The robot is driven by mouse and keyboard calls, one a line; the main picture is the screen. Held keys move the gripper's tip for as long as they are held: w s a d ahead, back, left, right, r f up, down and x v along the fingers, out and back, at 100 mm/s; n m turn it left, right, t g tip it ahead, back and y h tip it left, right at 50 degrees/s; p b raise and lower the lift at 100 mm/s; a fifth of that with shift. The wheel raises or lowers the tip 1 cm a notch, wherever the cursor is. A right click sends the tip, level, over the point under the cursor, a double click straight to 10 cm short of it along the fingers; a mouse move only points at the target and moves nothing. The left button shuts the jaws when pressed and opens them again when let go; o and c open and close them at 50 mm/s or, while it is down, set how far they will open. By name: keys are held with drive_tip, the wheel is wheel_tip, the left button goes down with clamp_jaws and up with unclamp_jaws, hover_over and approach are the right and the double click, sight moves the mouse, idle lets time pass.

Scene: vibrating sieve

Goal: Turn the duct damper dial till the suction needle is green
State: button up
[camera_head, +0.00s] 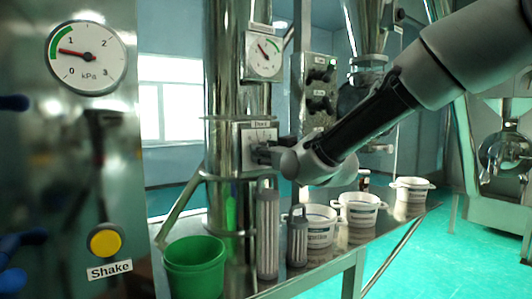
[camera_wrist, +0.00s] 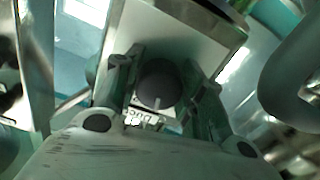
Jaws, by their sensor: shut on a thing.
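The duct damper dial (camera_wrist: 157,80) is a dark round knob with a pale pointer mark on a light plate (camera_head: 250,137). In the wrist view the mark points toward the bottom of the picture. My gripper (camera_wrist: 163,88) is shut on the dial, one finger on each side. In the head view my gripper (camera_head: 262,154) hides most of the knob. A small gauge (camera_head: 264,57) sits above on the duct; its needle points up and left, and its label is too small to read. A large kPa gauge (camera_head: 87,58) at left has its needle pointing left, near the lower end of a green arc.
A yellow Shake button (camera_head: 105,240) is on the steel panel at left. A green bucket (camera_head: 194,268), filter cartridges (camera_head: 267,235) and white tubs (camera_head: 359,212) stand below the arm. A knob panel (camera_head: 319,88) is right of the duct.

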drive_tip(key=shift+m, duration=2.9)
drive_tip(key=o, duration=1)
drive_tip(key=shift+s, duration=0.15)
drive_tip(key=v, duration=1.1)
drive_tip(key=shift+s+d, duration=0.25)
drive_tip(key=shift+d, duration=0.05)
